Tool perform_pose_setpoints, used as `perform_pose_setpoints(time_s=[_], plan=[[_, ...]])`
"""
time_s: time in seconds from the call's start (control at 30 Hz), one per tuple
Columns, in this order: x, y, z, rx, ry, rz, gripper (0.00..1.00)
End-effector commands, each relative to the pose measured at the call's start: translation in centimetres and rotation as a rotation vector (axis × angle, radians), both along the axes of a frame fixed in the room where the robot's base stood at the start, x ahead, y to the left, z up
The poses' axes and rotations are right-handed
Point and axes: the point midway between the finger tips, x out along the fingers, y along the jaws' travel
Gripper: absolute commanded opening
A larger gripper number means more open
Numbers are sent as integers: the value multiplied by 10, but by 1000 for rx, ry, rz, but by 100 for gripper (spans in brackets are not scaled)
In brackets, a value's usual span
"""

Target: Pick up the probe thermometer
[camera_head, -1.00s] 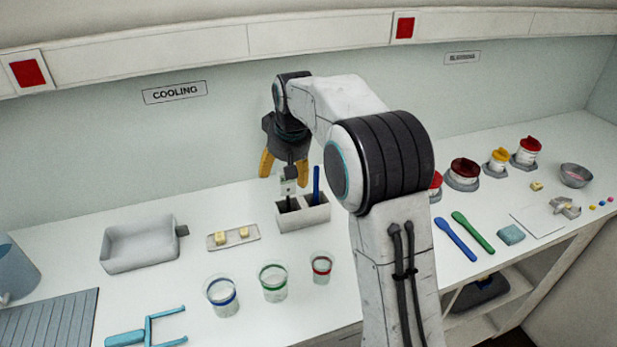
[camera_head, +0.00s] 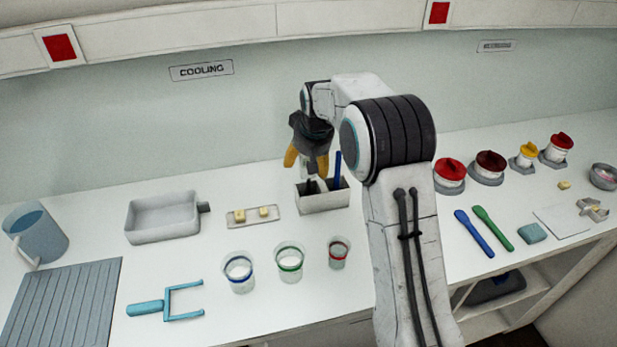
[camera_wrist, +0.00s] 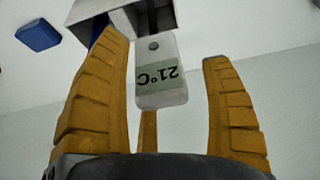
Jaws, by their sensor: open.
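The probe thermometer (camera_wrist: 160,72) has a pale rounded head with a green display reading 21°C, upside down in the wrist view. Its dark stem goes into the holder (camera_wrist: 88,14) at the top of that view. In the head view the grey-white holder (camera_head: 322,203) stands on the counter below my gripper, and the thermometer is largely hidden by the fingers. My gripper (camera_head: 307,166) is open, pointing down. In the wrist view my gripper (camera_wrist: 170,85) has its yellow fingers on both sides of the thermometer's head, with a clear gap on the right.
A blue-handled tool (camera_head: 338,168) stands in the holder, right of my fingers. A butter tray (camera_head: 252,216) and a grey pan (camera_head: 163,217) lie to the left. Cups with blue (camera_head: 239,272), green (camera_head: 289,262) and red (camera_head: 339,252) bands stand in front.

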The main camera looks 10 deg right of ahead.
Motion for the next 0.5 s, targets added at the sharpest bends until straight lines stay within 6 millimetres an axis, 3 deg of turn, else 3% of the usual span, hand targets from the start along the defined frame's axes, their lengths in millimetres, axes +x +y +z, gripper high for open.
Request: perform_pose_setpoints(time_s=[0.23,0.5], plan=[[0,0,-1,0,0,0,74],[0,0,0,0,0,0,50]])
